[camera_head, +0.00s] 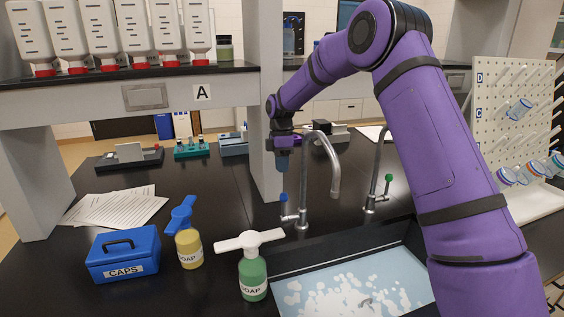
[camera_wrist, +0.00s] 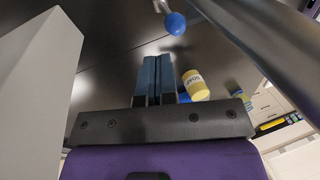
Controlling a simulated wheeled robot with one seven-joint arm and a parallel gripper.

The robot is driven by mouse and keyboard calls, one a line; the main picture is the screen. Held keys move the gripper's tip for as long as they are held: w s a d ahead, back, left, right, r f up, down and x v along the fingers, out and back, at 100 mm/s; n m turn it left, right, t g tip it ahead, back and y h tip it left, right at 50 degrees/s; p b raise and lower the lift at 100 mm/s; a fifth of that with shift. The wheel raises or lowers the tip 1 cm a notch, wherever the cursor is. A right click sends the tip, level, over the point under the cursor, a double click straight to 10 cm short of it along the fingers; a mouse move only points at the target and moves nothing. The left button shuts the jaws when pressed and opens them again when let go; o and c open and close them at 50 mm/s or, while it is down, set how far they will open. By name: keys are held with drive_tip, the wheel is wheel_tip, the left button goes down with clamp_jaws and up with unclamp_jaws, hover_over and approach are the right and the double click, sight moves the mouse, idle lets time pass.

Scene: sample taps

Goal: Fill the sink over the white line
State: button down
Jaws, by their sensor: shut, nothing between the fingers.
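The sink (camera_head: 262,262) at the front holds pale blue water (camera_head: 405,275) with white foam patches. I cannot make out a white line on its wall. Behind it stand a left tap (camera_head: 307,185) with a blue-knobbed lever (camera_head: 283,198) and a right tap (camera_head: 376,165) with a green-knobbed lever (camera_head: 388,178). I see no clear stream from either spout. My gripper (camera_head: 282,166) points down, shut and empty, just above the blue knob in the head view. In the wrist view its closed fingers (camera_wrist: 152,75) are apart from the blue knob (camera_wrist: 175,23).
A green soap bottle (camera_head: 253,275), a yellow soap bottle (camera_head: 189,250) and a blue CAPS box (camera_head: 123,255) stand left of the sink. A grey shelf post (camera_head: 262,130) rises close beside my gripper. A pegboard rack (camera_head: 515,110) stands at right.

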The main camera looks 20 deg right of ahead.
drive_tip(key=x, duration=0.6)
drive_tip(key=shift+f, duration=0.2)
drive_tip(key=shift+s+r, duration=0.25)
drive_tip(key=shift+s, duration=0.65)
drive_tip(key=v, duration=1)
drive_tip(key=shift+w+r, duration=0.2)
drive_tip(key=shift+r, duration=0.1)
